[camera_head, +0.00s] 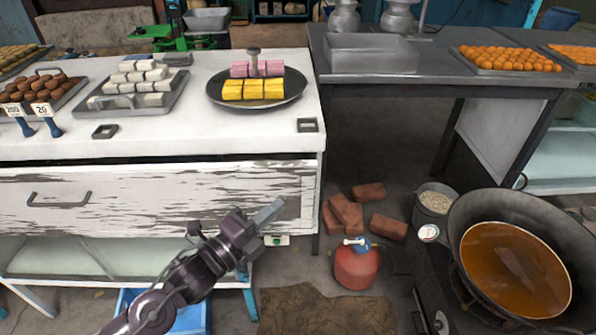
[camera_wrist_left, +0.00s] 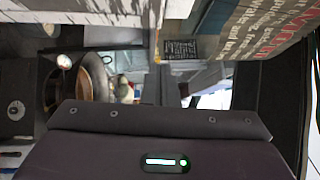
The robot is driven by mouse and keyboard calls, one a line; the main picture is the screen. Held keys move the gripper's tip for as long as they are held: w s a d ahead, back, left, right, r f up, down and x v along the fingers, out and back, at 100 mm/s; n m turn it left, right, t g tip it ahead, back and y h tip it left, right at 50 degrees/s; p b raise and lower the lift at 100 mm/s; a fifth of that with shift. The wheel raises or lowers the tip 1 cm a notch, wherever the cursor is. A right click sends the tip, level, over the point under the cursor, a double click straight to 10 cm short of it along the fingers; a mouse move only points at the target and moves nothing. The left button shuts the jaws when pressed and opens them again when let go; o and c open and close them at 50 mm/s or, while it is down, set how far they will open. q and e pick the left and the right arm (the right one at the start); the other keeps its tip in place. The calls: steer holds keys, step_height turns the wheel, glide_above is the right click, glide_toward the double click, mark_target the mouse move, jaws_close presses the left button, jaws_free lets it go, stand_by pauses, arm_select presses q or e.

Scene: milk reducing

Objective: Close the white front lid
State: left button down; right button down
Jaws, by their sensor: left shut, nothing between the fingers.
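The white front lid (camera_head: 150,200) is a worn, peeling white panel with a dark handle (camera_head: 60,200) on its left part. It sits below the white counter top (camera_head: 200,142), and a thin dark gap runs along its upper edge. My left gripper (camera_head: 268,213) is shut and empty in front of the lid's right end; I cannot tell whether its tip touches the lid. Peeling white boards show at the top left of the left wrist view (camera_wrist_left: 110,12), where the fingertips do not show. My right gripper is not in view.
On the counter are a round dark tray (camera_head: 222,97) with yellow and pink sweets and a tray of white sweets (camera_head: 172,98). Bricks (camera_head: 345,212) and a red canister (camera_head: 357,268) lie to the right on the floor. A large pan of brown liquid (camera_head: 515,270) stands farther right.

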mark_target(297, 166)
arm_select(q)
steer(key=p+x, duration=0.1)
steer(key=x, duration=0.2)
steer(key=w+a+p+x, duration=0.1)
steer(key=x, duration=0.2)
steer(key=p+x, duration=0.1)
steer(key=x, duration=0.2)
steer(key=shift+w+a+r, duration=0.1)
steer(key=shift+w+a, duration=0.05)
steer(key=shift+w, duration=0.7)
steer(key=shift+w+r+n, duration=0.15)
steer(key=shift+w, duration=0.35)
steer(key=shift+w+r+n, duration=0.15)
steer(key=shift+w, duration=0.35)
steer(key=shift+w+f, duration=0.1)
steer(key=shift+w, duration=0.05)
